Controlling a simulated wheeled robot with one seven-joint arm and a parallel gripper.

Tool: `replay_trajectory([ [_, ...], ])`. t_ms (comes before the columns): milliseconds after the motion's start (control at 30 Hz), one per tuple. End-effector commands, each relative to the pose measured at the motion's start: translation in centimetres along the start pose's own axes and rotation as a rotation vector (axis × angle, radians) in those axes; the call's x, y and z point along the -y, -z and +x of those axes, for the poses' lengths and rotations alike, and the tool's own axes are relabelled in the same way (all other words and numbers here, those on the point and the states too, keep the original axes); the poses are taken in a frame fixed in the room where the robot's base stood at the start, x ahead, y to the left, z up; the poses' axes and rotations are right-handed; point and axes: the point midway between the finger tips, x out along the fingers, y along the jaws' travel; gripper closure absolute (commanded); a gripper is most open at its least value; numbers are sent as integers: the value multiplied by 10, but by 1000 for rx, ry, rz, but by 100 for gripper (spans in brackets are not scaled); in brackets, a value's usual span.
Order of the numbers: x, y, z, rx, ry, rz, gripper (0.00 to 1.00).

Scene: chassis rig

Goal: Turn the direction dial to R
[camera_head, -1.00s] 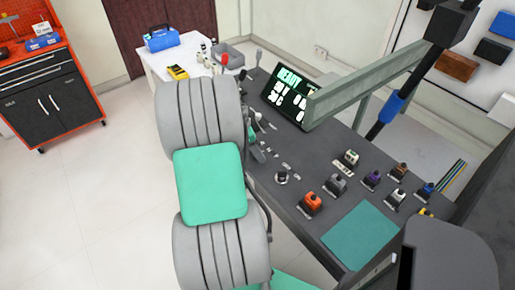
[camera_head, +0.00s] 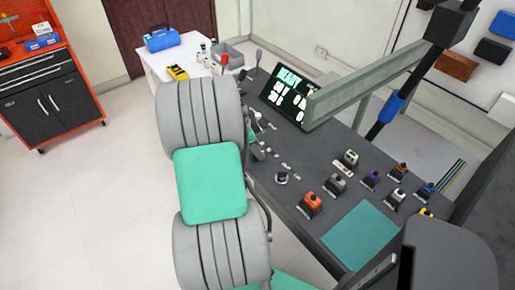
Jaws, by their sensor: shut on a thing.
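The dark console (camera_head: 345,190) runs from the upper middle to the lower right. My gripper (camera_head: 257,148) shows only in part, just right of my large grey arm links, low over the console's left edge. It is shut on a small console control, mostly hidden by the gripper and arm, so I cannot tell its shape or setting. A round silver-topped knob (camera_head: 281,178) stands clear to the lower right of the gripper, with small pale labels beside it. The letters are too small to read, so I cannot tell which control is the direction dial.
A lit screen (camera_head: 285,98) reading READY stands behind the gripper. Several coloured switches, including an orange one (camera_head: 311,203), fill the right of the console by a teal mat (camera_head: 360,236). A grey-green beam (camera_head: 375,83) crosses above. A white table (camera_head: 190,62) stands behind.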

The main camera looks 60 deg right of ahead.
Motion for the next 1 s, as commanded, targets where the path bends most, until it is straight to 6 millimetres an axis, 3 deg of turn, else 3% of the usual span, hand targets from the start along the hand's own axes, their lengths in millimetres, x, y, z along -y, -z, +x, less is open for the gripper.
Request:
replay_trajectory([
  [467, -2, 0, 1, 0, 31, -78, 100],
  [1000, -5, 0, 2, 1, 205, -497, 100],
])
